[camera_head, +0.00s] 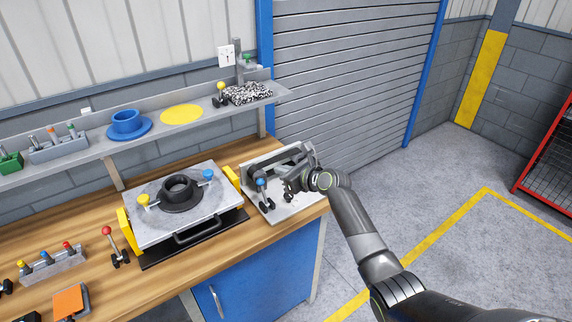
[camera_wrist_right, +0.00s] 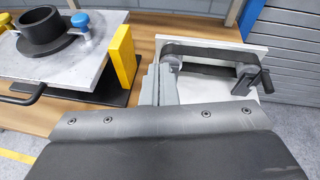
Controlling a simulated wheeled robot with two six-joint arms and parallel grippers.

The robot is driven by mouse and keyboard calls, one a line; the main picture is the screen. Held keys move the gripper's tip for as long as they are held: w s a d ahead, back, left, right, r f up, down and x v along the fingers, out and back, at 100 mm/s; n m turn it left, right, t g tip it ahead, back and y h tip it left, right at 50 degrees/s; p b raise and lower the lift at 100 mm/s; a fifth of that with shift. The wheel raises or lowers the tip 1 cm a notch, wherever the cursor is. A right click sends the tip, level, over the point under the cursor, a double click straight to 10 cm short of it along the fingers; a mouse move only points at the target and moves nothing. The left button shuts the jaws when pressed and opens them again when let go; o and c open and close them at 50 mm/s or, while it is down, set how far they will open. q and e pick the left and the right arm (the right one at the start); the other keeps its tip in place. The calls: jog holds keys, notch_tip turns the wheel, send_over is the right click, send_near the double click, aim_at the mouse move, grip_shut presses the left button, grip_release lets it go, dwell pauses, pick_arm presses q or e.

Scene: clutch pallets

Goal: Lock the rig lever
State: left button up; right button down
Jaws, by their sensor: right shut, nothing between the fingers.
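The rig is a light plate (camera_head: 296,207) at the right end of the bench, with a dark belt (camera_wrist_right: 212,50) running between two pulleys. A blue-knobbed lever (camera_head: 261,184) stands upright at its front left; I cannot tell whether it is locked. A dark crank-like handle (camera_wrist_right: 266,80) shows at the right pulley in the wrist view. My right gripper (camera_head: 289,187) is shut and empty over the rig, close to the right of the blue-knobbed lever. Its grey fingers (camera_wrist_right: 158,82) appear beside the left pulley in the wrist view; contact is unclear. My left gripper is out of view.
A metal fixture plate (camera_head: 150,225) with a black ring (camera_head: 181,189) and yellow side blocks (camera_head: 129,230) stands left of the rig. A red-knobbed lever (camera_head: 113,245) stands farther left. A shelf (camera_head: 210,112) runs behind. Open floor lies to the right.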

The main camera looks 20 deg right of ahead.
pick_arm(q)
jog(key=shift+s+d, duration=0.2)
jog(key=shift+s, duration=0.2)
pick_arm(e)
jog(key=shift+s+d+r, duration=0.25)
jog(key=shift+r, duration=0.25)
jog(key=shift+s+d+r, duration=0.2)
jog(key=shift+r, duration=0.3)
